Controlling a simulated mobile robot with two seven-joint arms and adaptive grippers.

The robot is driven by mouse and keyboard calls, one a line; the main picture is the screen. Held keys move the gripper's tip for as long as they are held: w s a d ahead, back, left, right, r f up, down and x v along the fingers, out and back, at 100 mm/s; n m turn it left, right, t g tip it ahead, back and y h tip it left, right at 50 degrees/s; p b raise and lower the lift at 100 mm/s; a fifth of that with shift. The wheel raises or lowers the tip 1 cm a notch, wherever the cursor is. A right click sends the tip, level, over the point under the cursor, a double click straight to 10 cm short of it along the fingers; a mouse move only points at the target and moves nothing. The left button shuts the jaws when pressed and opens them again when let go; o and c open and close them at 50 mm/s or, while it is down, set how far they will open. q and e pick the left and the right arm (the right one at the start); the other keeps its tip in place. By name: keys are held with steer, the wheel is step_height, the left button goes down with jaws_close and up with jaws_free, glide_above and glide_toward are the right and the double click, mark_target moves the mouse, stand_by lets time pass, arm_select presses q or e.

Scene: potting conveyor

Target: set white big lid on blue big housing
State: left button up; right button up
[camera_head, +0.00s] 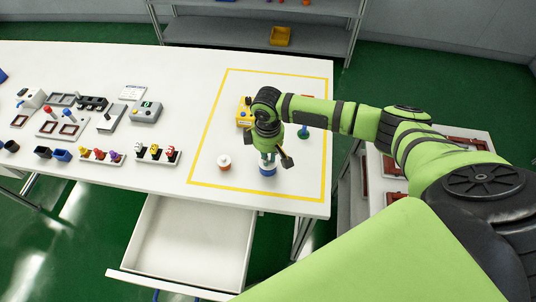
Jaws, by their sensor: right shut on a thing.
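The blue big housing (268,171) is a short blue cylinder on the white table, inside the yellow outline. My right gripper (268,158) points down directly over it and is shut on what looks like the white big lid. The fingers hide most of the lid, and I cannot tell whether it touches the housing. My left gripper is out of view.
A yellow box (244,115) and a teal and red part (303,131) stand behind. An open drawer (190,240) juts out below the table's front edge. Several fixtures fill the left side.

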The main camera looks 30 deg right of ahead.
steer(key=shift+p, duration=0.7)
stand_by(0.7)
steer(key=shift+f, duration=0.4)
stand_by(0.6)
steer(key=o, duration=0.8)
step_height(320, 180, up, 12)
stand_by(0.6)
